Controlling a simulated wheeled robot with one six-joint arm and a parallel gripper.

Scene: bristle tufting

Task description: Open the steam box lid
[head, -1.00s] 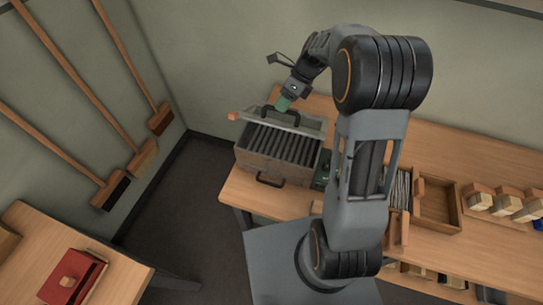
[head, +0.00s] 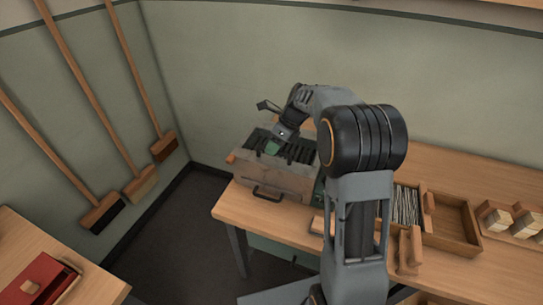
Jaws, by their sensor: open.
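The grey steam box (head: 272,180) stands at the left end of the workbench, with a dark handle (head: 267,194) on its front. Dark slats (head: 300,153) show in its top. A small orange piece (head: 231,158) sits at the upper left corner.
A wooden tray (head: 459,237) with thin rods beside it and several pale brush blocks (head: 525,222) lie to the right on the bench (head: 435,168). Brooms (head: 140,184) lean on the left wall. A red box (head: 38,284) is on the near-left table.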

